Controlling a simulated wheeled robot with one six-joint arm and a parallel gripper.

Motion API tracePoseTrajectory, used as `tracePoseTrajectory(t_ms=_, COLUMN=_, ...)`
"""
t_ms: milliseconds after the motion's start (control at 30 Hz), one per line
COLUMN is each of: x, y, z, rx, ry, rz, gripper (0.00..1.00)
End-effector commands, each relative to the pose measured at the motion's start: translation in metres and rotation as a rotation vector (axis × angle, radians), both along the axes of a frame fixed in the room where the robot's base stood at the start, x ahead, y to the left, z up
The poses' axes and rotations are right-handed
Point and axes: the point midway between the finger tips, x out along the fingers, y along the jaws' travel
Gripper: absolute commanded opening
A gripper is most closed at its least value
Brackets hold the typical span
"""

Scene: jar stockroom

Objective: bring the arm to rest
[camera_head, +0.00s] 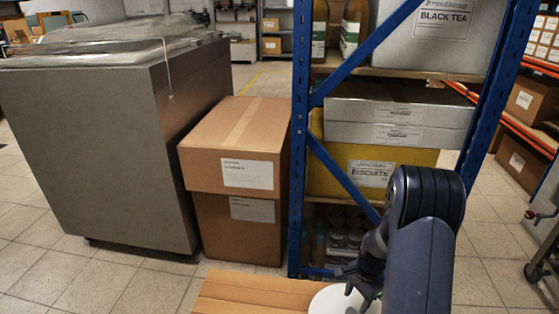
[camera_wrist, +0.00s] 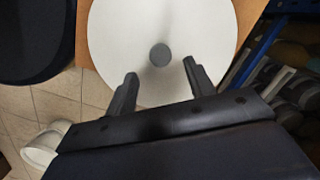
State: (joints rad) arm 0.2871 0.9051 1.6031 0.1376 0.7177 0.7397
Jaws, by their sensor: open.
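My gripper (camera_wrist: 160,80) is open in the wrist view, with its two dark fingers apart and nothing between them. Below or beyond the fingers is a round white disc (camera_wrist: 120,35) with a grey spot (camera_wrist: 160,54) at its middle. In the head view my gripper (camera_head: 360,293) is at the lower right, in front of the white disc (camera_head: 328,302). My arm hides part of the disc there. I cannot tell whether the fingers touch the disc.
A blue-framed shelf (camera_head: 299,130) with boxes stands just behind my arm. Stacked cardboard boxes (camera_head: 225,205) and a large grey cabinet (camera_head: 95,150) stand left. A wooden surface (camera_head: 250,295) lies in front. Tiled floor (camera_head: 130,285) is clear at lower left.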

Motion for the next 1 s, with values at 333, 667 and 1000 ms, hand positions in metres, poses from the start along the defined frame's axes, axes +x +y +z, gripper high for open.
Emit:
tracePoseTrajectory(t_ms=333, x=-0.004, y=0.008, z=-0.074, rx=0.0, ry=0.003, rz=0.001, gripper=0.51)
tracePoseTrajectory(t_ms=667, x=-0.003, y=0.008, z=-0.038, rx=0.0, ry=-0.001, rz=0.001, gripper=0.51)
tracePoseTrajectory(t_ms=1000, x=-0.004, y=0.008, z=-0.036, rx=0.0, ry=0.001, rz=0.001, gripper=0.51)
